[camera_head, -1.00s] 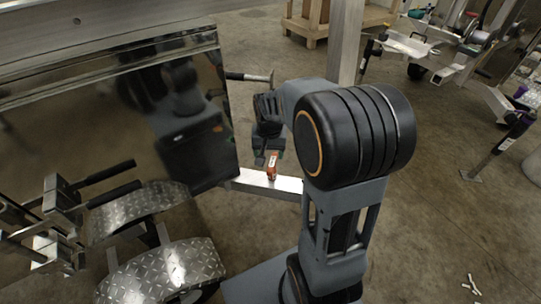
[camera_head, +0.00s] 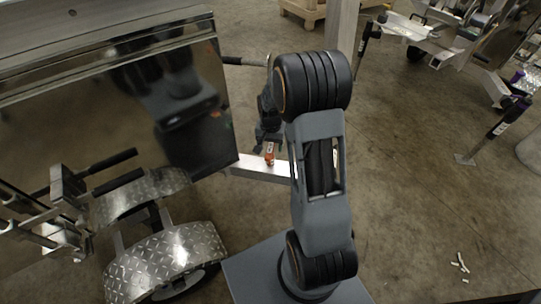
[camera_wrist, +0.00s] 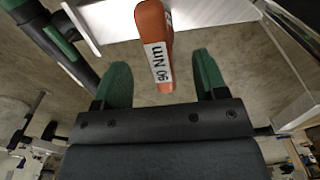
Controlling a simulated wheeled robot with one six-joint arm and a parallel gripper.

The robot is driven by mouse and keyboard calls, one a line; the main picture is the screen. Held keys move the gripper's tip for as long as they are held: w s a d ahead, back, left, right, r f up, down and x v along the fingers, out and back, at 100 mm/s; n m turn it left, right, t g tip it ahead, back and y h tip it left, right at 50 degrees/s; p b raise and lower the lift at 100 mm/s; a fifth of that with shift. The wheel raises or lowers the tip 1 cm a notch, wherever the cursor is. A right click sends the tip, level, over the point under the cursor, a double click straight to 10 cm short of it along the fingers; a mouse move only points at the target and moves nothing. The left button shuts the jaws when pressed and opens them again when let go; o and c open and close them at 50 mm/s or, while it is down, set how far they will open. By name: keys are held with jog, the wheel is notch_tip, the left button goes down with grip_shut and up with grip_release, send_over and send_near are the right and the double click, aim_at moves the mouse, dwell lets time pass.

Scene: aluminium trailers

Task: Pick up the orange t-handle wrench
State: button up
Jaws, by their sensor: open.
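The orange t-handle wrench (camera_head: 270,154) shows as a small orange piece on the bright aluminium beam in the head view. In the wrist view the orange wrench (camera_wrist: 154,45) has a white label reading "90 Nm". Its lower end lies between the two green fingertips of my gripper (camera_wrist: 160,82), with a gap on each side. The gripper is open and does not visibly touch it. In the head view my gripper (camera_head: 268,140) is partly hidden by my arm, just above the wrench.
The aluminium beam (camera_head: 256,172) runs out from the glossy dark trailer panel (camera_head: 150,105). A black-gripped bar (camera_head: 245,61) sticks out behind my gripper. Diamond-plate fenders (camera_head: 170,262) stand at the lower left. The concrete floor at right is mostly clear, with small white pieces (camera_head: 460,263).

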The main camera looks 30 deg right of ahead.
notch_tip(320, 180, down, 5)
jog(key=shift+s+a+f+b, duration=0.1)
jog(key=shift+s+f+b, duration=0.05)
jog(key=shift+b, duration=0.8)
jog(key=shift+c, duration=0.4)
grip_shut()
